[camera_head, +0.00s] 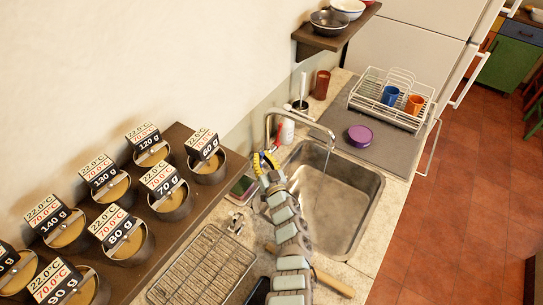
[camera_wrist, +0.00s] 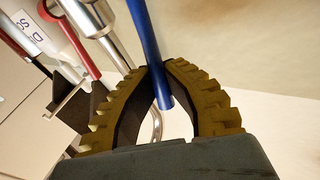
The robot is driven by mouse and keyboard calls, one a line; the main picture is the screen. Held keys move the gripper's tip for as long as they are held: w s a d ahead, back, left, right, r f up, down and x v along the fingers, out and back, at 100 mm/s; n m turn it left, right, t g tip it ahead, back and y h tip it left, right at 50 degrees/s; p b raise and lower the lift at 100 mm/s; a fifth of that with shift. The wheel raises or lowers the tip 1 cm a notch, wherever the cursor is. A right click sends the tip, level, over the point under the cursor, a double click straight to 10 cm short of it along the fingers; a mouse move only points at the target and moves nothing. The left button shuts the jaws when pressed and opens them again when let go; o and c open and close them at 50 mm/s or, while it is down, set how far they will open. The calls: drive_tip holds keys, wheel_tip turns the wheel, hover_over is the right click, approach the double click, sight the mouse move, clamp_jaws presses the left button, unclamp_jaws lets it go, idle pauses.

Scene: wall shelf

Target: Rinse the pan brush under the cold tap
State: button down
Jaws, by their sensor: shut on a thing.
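The chrome tap (camera_head: 268,122) stands behind the sink (camera_head: 350,215), and a thin stream of water (camera_head: 326,160) runs from its spout into the basin. My gripper (camera_head: 265,158) is beside the tap at the sink's left edge. In the wrist view my gripper (camera_wrist: 155,68) is shut on a slim blue rod (camera_wrist: 152,35), which looks like the cold tap lever. A red lever (camera_wrist: 70,38) shows to its left. A wooden handle (camera_head: 335,284) lies on the counter, partly hidden by my arm; I cannot tell whether it is the pan brush.
A white bottle (camera_head: 287,132) stands by the tap. A wire rack (camera_head: 205,268) lies on the counter at left. A grey mat (camera_head: 375,150) holds a purple round tin (camera_head: 360,136) and a dish rack (camera_head: 360,99) with cups. Several labelled canisters line the left shelf (camera_head: 232,178).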

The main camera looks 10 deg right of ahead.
drive_tip(key=c, duration=1.1)
unclamp_jaws()
drive_tip(key=shift+s, duration=0.1)
drive_tip(key=v, duration=0.7)
drive_tip(key=shift+s, duration=0.2)
drive_tip(key=o, duration=0.4)
